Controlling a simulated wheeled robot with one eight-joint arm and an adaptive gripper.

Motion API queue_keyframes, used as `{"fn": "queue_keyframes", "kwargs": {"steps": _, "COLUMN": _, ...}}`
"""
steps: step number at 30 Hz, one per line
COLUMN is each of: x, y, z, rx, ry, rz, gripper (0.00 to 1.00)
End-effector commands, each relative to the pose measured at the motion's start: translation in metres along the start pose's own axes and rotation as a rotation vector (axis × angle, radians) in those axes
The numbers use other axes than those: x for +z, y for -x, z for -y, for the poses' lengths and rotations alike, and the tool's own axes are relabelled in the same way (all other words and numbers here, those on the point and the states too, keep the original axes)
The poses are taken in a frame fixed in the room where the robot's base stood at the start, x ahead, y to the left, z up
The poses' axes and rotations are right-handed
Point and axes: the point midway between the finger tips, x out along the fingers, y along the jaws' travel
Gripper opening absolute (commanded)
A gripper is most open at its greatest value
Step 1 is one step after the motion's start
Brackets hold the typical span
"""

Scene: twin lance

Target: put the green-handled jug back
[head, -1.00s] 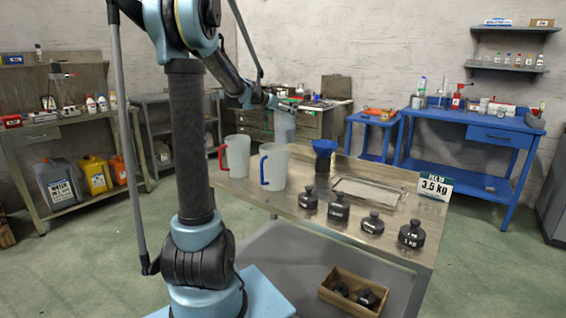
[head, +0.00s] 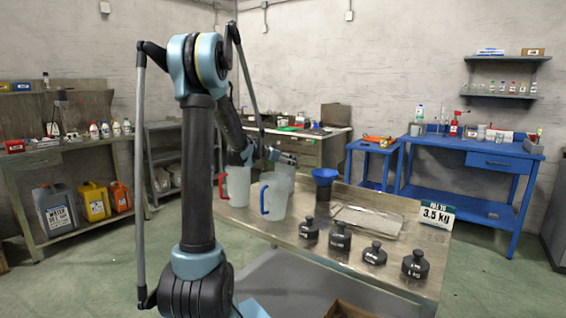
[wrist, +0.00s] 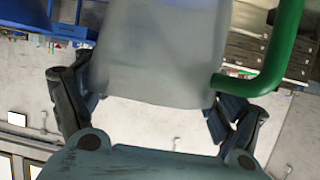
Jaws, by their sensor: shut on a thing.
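My gripper (head: 282,157) is shut on the green-handled jug, a translucent pale jug (head: 284,175) behind the blue-handled jug (head: 272,199). In the wrist view the jug body (wrist: 160,60) is between my two fingers, and its green handle (wrist: 281,50) stands out to the right. In the head view the green handle cannot be made out, and the jug's lower part is hidden. I cannot tell whether its base touches the table. The red-handled jug (head: 237,186) stands just left of the blue-handled one.
The steel table (head: 290,232) also holds a blue funnel (head: 324,178), a shallow tray (head: 368,220), several black weights (head: 340,236) and a 3.5 kg sign (head: 436,213). Bare tabletop shows between the jugs and the tray.

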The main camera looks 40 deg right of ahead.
Motion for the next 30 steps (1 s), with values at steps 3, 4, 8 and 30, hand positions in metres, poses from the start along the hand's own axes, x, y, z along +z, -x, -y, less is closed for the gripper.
{"fn": "queue_keyframes", "kwargs": {"steps": 3, "x": 0.0, "y": 0.0, "z": 0.0, "rx": 0.0, "ry": 0.0, "rz": 0.0, "gripper": 0.19}}
{"fn": "queue_keyframes", "kwargs": {"steps": 4, "x": 0.0, "y": 0.0, "z": 0.0, "rx": 0.0, "ry": 0.0, "rz": 0.0, "gripper": 0.19}}
{"fn": "queue_keyframes", "kwargs": {"steps": 8, "x": 0.001, "y": 0.0, "z": 0.0, "rx": 0.0, "ry": 0.0, "rz": 0.0, "gripper": 0.19}}
{"fn": "queue_keyframes", "kwargs": {"steps": 30, "x": 0.0, "y": 0.013, "z": 0.001, "rx": -0.001, "ry": 0.0, "rz": 0.0, "gripper": 1.0}}
